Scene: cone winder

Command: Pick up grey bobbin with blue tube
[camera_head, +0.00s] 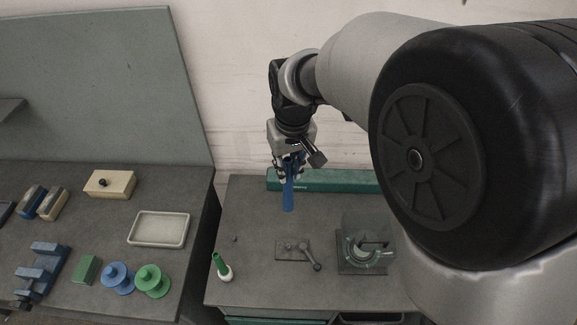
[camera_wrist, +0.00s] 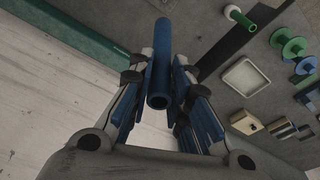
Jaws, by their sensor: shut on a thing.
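My gripper (camera_head: 289,172) is shut on a long blue tube (camera_head: 288,198), held upright above the back of the right-hand bench. In the wrist view the blue tube (camera_wrist: 160,65) lies between the two fingers of my gripper (camera_wrist: 161,82), with its open near end facing the camera. I cannot make out a grey winding on the tube; the fingers cover part of it.
A lever plate (camera_head: 296,250) and a green-and-grey device (camera_head: 366,252) are in the middle. A green bar (camera_head: 325,181) lies along the back. The left bench holds a tray (camera_head: 159,230), spools and blocks.

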